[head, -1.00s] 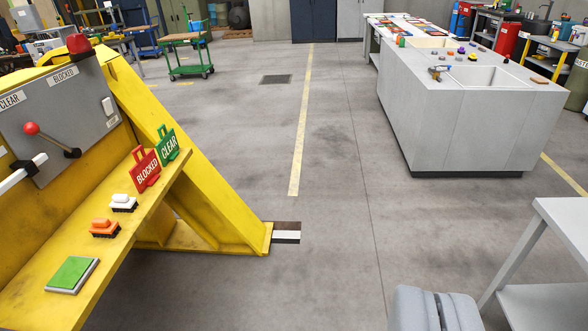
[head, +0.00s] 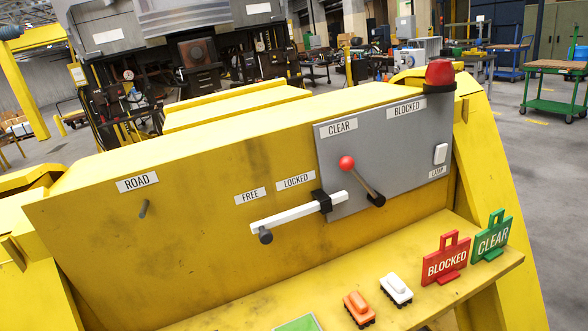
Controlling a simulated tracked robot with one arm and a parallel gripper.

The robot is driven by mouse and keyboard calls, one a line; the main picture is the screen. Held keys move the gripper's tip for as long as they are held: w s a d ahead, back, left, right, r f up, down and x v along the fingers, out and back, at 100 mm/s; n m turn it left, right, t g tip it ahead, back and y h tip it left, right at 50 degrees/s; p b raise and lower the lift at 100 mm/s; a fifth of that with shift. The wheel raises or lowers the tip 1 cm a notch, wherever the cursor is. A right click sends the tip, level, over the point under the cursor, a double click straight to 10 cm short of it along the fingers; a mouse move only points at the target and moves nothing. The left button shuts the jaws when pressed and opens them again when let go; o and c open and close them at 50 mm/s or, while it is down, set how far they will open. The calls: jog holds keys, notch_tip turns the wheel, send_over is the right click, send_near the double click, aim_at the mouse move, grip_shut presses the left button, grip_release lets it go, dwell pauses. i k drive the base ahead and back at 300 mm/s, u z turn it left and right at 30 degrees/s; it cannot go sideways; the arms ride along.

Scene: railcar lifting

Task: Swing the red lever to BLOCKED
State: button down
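The red lever (head: 347,163) has a red ball knob on a dark arm that runs down right to a black pivot (head: 375,200). It is mounted on a grey panel (head: 348,200) on the yellow machine. The knob leans up and left, below the CLEAR label (head: 339,126). The BLOCKED label (head: 406,108) is to the upper right of the knob. My gripper does not show in the head view, and nothing is seen touching the lever.
A white bar (head: 290,215) with a black bracket lies left of the lever. A red lamp (head: 440,73) tops the panel, with a white switch (head: 440,154) below.

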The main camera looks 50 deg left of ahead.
aim_at(347, 163)
jog(key=u, duration=0.5)
jog(key=i, duration=1.1)
jog(key=u, duration=0.55)
